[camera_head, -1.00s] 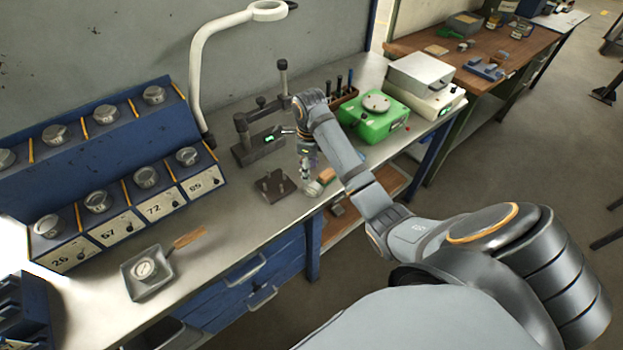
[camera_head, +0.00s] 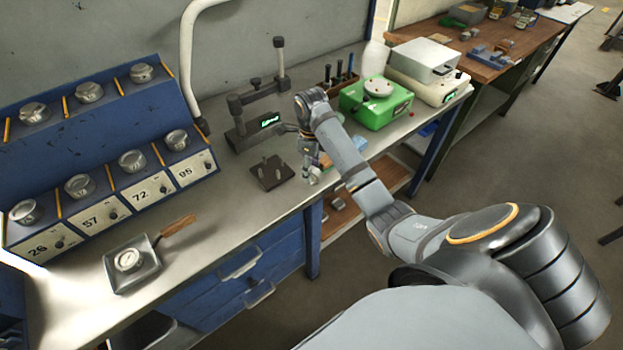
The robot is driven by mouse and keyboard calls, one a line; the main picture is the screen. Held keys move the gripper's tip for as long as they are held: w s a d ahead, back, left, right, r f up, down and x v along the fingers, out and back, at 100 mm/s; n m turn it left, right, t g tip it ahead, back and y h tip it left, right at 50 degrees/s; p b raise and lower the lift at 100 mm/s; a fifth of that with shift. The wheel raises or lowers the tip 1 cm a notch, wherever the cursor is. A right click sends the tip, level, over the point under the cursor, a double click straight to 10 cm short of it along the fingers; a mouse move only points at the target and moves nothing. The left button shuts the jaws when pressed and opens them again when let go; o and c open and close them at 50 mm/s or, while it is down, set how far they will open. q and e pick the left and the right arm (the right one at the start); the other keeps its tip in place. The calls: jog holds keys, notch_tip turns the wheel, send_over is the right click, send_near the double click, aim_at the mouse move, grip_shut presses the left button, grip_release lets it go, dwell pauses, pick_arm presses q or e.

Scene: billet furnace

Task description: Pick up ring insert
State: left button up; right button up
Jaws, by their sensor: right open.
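Round silver metal pieces sit on the blue sloped rack (camera_head: 95,130), in two rows; one is the piece (camera_head: 133,160) above the label 72. Another round, pale-faced piece (camera_head: 128,260) lies in a grey square pan (camera_head: 147,278) with a wooden handle. I cannot tell which of these, if any, is the ring insert. My right gripper (camera_head: 312,176) is open and points down close over the bench's front edge, just right of a dark plate with pegs (camera_head: 271,172). Its fingertips are small and nothing clear shows between them. My left gripper is out of view.
A measuring stand with a green display (camera_head: 268,122) is behind the right gripper. A green device (camera_head: 376,103) and a grey-topped scale (camera_head: 428,68) stand to the right. A white lamp arm (camera_head: 187,70) rises behind. The bench between pan and plate is clear.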

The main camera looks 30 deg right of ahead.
notch_tip(320, 180, down, 3)
jog(key=shift+w+r+p, duration=0.1)
jog(key=shift+r+p, duration=0.1)
jog(key=shift+p, duration=0.3)
grip_shut()
jog(key=shift+r, duration=0.1)
